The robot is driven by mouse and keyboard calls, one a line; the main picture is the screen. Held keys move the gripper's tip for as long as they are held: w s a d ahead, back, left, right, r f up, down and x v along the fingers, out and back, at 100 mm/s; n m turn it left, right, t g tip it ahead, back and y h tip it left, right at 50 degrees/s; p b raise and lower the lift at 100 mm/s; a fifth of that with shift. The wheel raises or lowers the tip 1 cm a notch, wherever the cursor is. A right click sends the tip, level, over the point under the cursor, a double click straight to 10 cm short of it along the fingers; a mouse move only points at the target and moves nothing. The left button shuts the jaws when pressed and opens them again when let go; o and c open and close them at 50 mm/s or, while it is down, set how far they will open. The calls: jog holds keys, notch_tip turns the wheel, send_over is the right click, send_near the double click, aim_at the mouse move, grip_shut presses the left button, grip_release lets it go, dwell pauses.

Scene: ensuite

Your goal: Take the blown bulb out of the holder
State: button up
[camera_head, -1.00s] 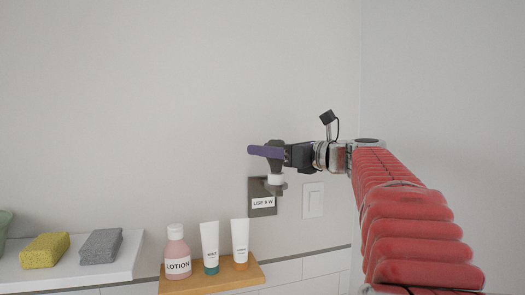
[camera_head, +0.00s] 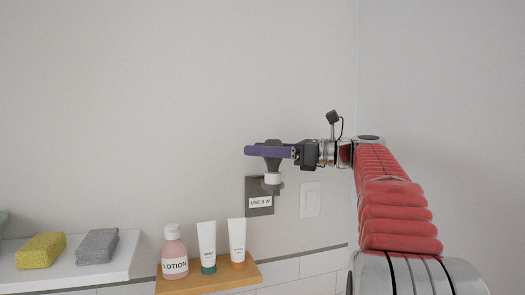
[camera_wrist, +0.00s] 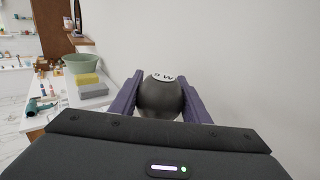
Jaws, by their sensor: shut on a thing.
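The dark grey bulb (camera_head: 272,163) stands upright in the wall holder (camera_head: 259,186), its white collar just above the holder's arm. The holder's plate carries a label reading "USE 9 W". My gripper (camera_head: 262,151) reaches in from the right with its purple fingers at the bulb's upper part. In the wrist view the bulb (camera_wrist: 160,100) sits between the two fingers, with an upside-down "9 W" mark on its top. My gripper (camera_wrist: 162,76) is shut on it. The bulb's lower end is hidden in the wrist view.
A white switch (camera_head: 310,199) is right of the holder. Below, a wooden shelf (camera_head: 215,280) holds a lotion bottle (camera_head: 174,252) and two tubes. A white ledge (camera_head: 90,262) at left carries a yellow sponge (camera_head: 40,251) and a grey one (camera_head: 97,246). The wall above is clear.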

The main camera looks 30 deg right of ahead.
jog(key=shift+s+a+n+g+y, duration=0.1)
jog(key=shift+a+n+g+y, duration=0.05)
jog(key=shift+n+g+y, duration=0.55)
jog(key=shift+f+y, duration=0.1)
jog(key=shift+y, duration=0.2)
jog(key=shift+s+a+n+g+y, duration=0.2)
jog(key=shift+n+g+y, duration=0.65)
jog(key=shift+g, duration=0.4)
jog(key=shift+s+a+n+g+y, duration=0.1)
jog(key=shift+s+n+g+y, duration=0.05)
jog(key=shift+n+g+y, duration=0.9)
jog(key=shift+h, duration=0.3)
jog(key=o, duration=1.1)
jog(key=v, duration=0.7)
jog(key=shift+d, duration=0.3)
jog(key=shift+s, duration=0.1)
